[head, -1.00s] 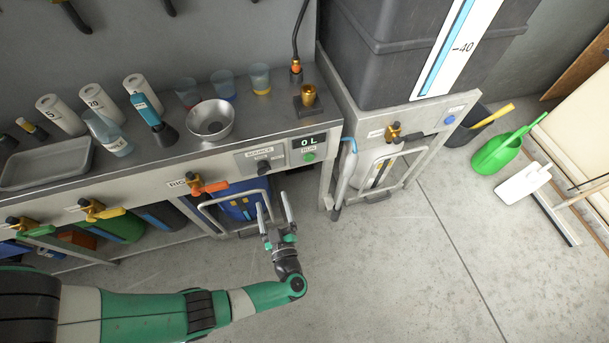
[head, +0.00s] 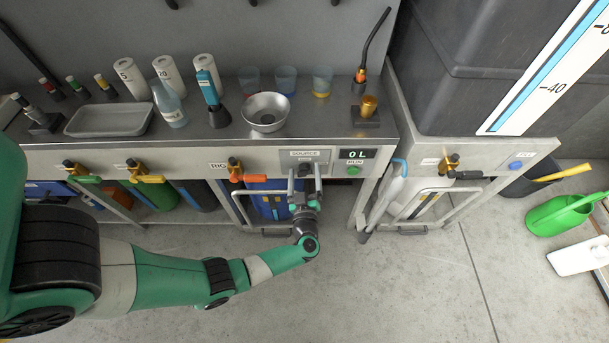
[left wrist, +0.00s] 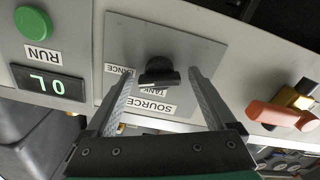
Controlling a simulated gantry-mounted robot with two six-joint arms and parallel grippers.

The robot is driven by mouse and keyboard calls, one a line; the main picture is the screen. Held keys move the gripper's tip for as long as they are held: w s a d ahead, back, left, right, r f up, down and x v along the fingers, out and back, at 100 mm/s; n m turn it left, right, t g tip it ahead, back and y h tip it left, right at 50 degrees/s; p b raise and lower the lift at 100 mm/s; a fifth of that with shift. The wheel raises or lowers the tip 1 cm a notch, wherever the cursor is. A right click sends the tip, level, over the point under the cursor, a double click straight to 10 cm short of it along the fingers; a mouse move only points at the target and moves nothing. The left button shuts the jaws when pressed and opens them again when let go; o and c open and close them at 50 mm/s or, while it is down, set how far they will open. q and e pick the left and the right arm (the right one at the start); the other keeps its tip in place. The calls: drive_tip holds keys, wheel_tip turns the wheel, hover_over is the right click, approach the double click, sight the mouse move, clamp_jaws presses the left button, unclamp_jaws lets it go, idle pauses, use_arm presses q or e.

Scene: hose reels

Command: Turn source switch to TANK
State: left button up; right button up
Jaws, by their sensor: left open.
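The source switch is a black knob (left wrist: 159,72) on a grey SOURCE panel (left wrist: 180,48), which appears upside down in the left wrist view. A TANK label (left wrist: 153,90) is beside the knob, partly covered. In the head view the SOURCE panel (head: 304,155) is on the bench front, and my gripper partly hides the knob. My left gripper (head: 305,172) is open in front of the panel. In the left wrist view its two fingers (left wrist: 161,76) stand on either side of the knob, with gaps visible. My right gripper is not in view.
Right of the panel are a display (head: 356,154) reading 0 L and a green RUN button (head: 353,170). An orange-handled valve (head: 245,177) is to the left. A metal bowl (head: 267,112) stands on the bench above. Open floor (head: 400,285) lies in front.

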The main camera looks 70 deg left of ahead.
use_arm(q)
drive_tip(key=c, duration=1.4)
drive_tip(key=shift+o, duration=0.2)
drive_tip(key=shift+n, duration=1.5)
drive_tip(key=n, duration=0.3)
drive_tip(key=shift+n, duration=0.3)
drive_tip(key=n+b, duration=0.1)
drive_tip(key=n, duration=0.2)
drive_tip(key=shift+s+f+n, duration=0.1)
drive_tip(key=shift+f+n, duration=0.05)
drive_tip(key=shift+n, duration=0.15)
drive_tip(key=shift+n+b, duration=0.5)
drive_tip(key=shift+n, duration=1.4)
